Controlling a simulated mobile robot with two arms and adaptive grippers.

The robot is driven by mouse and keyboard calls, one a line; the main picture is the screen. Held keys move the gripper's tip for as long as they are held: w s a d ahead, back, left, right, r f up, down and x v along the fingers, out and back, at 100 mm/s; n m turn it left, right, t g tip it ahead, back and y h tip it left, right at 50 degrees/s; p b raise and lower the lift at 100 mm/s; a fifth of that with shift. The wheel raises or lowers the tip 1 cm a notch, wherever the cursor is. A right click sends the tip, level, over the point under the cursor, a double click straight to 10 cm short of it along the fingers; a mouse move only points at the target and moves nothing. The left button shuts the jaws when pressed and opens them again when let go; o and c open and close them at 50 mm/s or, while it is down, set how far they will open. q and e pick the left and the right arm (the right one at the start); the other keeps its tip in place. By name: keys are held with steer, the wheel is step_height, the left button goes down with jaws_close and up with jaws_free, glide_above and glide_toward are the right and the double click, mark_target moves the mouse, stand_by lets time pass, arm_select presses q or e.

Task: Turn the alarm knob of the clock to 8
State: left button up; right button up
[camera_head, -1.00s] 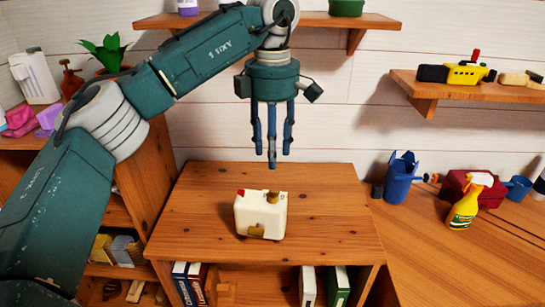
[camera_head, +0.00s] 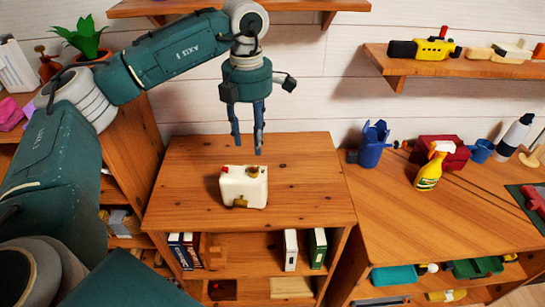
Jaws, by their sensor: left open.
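The clock (camera_head: 240,187) is a small cream box standing upright on top of the wooden cabinet (camera_head: 300,200). It has a brown knob on its top right, a red piece on its top left and a brownish part low on its front. Which part is the alarm knob, and any numbers, are too small to tell. My left gripper (camera_head: 248,145) points down above and behind the clock, with blue fingers apart and empty. It does not touch the clock. My right gripper is not in view.
A wall shelf (camera_head: 450,62) carries a yellow toy boat (camera_head: 437,48). The cabinet top around the clock is clear.

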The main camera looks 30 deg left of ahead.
mark_target(253, 169)
arm_select(q)
step_height(253, 169, down, 10)
steer(key=p, duration=0.3)
steer(key=shift+a+r, duration=0.15)
steer(key=shift+r, duration=0.1)
steer(key=shift+f, duration=0.5)
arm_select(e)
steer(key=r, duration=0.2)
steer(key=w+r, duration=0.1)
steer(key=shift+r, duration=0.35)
arm_select(q)
steer(key=shift+c, duration=0.2)
jaws_close()
